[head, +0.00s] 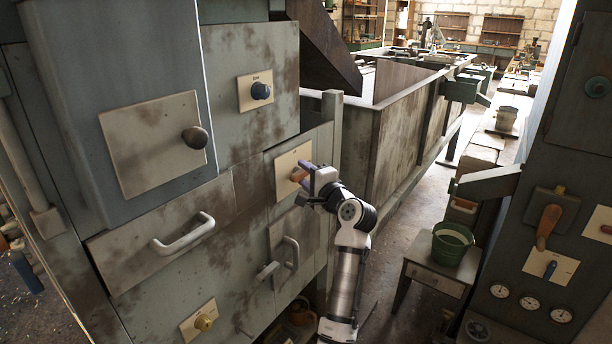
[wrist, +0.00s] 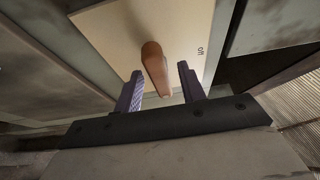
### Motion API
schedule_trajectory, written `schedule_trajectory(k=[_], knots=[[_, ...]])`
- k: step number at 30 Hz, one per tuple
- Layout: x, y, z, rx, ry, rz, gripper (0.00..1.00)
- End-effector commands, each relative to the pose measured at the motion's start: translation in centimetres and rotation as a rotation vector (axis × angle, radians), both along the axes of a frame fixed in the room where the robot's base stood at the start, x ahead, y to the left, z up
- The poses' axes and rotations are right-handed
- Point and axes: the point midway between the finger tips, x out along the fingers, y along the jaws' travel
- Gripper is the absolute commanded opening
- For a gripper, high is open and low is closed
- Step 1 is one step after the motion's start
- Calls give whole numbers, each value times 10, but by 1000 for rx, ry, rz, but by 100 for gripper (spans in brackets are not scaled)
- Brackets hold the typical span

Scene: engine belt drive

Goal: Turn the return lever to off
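The return lever (wrist: 155,66) is an orange-brown handle on a cream plate (wrist: 100,28), and the word "off" stands at the plate's right side in the wrist view. The lever points toward my gripper, not at the word. In the head view the lever (head: 298,175) is partly hidden by my gripper, on the cream plate (head: 284,165) of the grey machine. My gripper (wrist: 160,90) is open, with one purple finger on each side of the lever's end. Gaps show between the lever and both fingers; whether their depths match is unclear.
Knobs (head: 261,91) and drawer handles (head: 184,233) stick out from the machine front around the lever. A long metal trough (head: 400,110) stands behind. A stool with a green bucket (head: 451,246) and another control panel (head: 555,255) are at the right. Some floor is free between.

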Motion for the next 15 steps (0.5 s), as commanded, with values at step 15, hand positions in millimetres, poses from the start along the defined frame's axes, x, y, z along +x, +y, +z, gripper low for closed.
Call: schedule_trajectory(k=[15], knots=[[0, 0, -1, -3, -4, 0, 0]])
